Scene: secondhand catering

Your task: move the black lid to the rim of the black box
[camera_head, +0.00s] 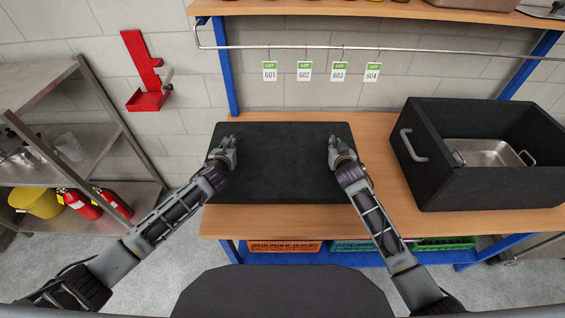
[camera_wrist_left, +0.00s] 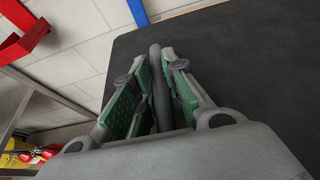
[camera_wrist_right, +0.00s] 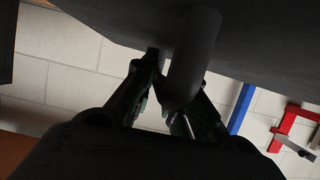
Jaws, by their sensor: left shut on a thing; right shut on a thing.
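The black lid (camera_head: 280,185) is a flat dark slab at the left end of the wooden bench, its left edge reaching past the bench end. Whether it touches the bench I cannot tell. My left gripper (camera_head: 229,143) is shut on a dark bar handle (camera_wrist_left: 160,85) at the lid's left side; the lid's surface (camera_wrist_left: 235,75) fills the right of the left wrist view. My right gripper (camera_head: 334,143) is shut on the matching handle (camera_wrist_right: 193,65) at the right side. The open black box (camera_head: 480,195) stands on the bench to the right, clear of the lid.
A steel pan (camera_head: 490,152) lies inside the box, and a pale handle (camera_head: 413,145) sticks out of the box's left wall. Bare bench (camera_head: 385,150) lies between lid and box. A metal shelf (camera_head: 85,135) stands left. A rail with lot tags (camera_head: 305,71) runs behind.

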